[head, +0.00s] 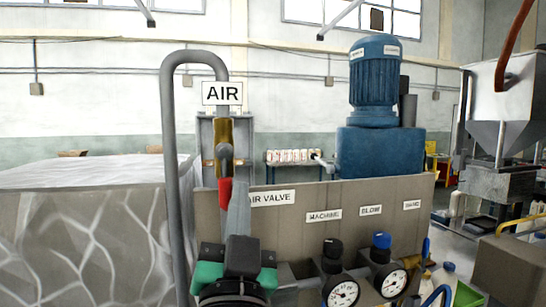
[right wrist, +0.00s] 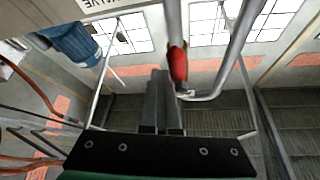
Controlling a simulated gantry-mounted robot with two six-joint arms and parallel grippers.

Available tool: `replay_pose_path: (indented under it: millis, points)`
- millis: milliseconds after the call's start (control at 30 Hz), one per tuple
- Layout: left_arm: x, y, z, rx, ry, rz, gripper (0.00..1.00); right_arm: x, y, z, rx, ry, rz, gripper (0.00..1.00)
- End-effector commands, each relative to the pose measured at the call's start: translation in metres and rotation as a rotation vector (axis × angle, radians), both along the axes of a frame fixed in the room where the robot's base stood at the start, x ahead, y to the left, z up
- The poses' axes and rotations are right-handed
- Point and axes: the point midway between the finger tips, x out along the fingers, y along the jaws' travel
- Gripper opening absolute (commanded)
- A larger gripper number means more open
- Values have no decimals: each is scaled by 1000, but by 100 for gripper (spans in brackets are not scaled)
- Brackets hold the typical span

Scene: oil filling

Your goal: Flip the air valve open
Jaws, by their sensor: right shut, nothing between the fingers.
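The air valve (head: 223,135) is a brass body on a grey vertical pipe under the AIR sign (head: 222,93). Its lever has a red grip (head: 225,190) that points down in the head view. The red grip also shows in the right wrist view (right wrist: 178,64), just right of my fingertips. My right gripper (head: 239,188) is shut and empty, its fingers pointing up beside the red grip, on its right in the head view. It also shows in the right wrist view (right wrist: 158,75). I cannot tell whether the fingers touch the grip. My left gripper is not in view.
A tan panel (head: 335,197) with an AIR VALVE label stands right of the lever. Two gauges (head: 342,293) with knobs sit low in front. A blue motor (head: 376,80) rises behind. The grey bent pipe (head: 169,160) runs down left of my gripper.

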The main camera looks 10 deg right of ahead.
Motion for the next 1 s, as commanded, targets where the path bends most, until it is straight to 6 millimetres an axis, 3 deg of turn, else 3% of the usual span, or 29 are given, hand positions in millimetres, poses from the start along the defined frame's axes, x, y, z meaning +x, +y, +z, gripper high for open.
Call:
replay_pose_path:
  millis: [300,1000]
  points:
    - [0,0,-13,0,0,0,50,0,11,-4,109,12,21,0]
    - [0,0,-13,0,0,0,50,0,13,-5,132,15,30,0]
